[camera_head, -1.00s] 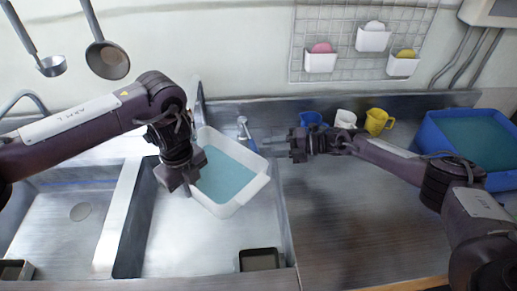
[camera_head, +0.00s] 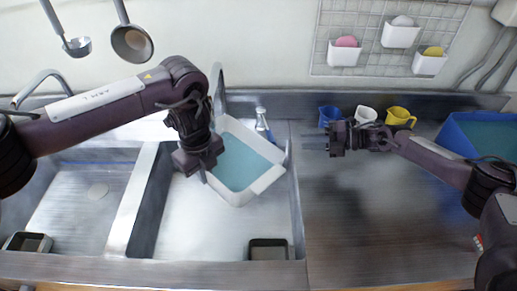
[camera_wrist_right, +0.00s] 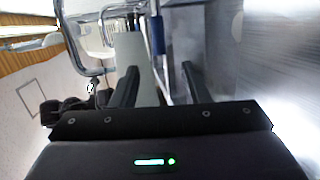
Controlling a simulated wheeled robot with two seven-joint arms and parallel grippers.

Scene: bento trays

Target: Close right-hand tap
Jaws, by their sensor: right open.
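The right-hand tap has a curved metal spout (camera_head: 217,92), partly hidden behind my left arm. A small metal lever with a blue part (camera_head: 262,124) stands to its right; a blue upright part (camera_wrist_right: 157,35) also shows ahead of the fingers in the right wrist view. My right gripper (camera_head: 308,139) is open and empty, pointing left, a short gap right of the lever. It also shows open in the right wrist view (camera_wrist_right: 158,80). A white tub (camera_head: 240,198) of blue-green water sits tilted in the right sink. My left gripper (camera_head: 200,168) is at its left rim; its fingers are hidden.
Blue (camera_head: 327,114), white (camera_head: 366,113) and yellow (camera_head: 399,116) cups stand behind my right arm. A blue bin (camera_head: 455,138) of water is at the right. The counter (camera_head: 370,225) before my right arm is clear.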

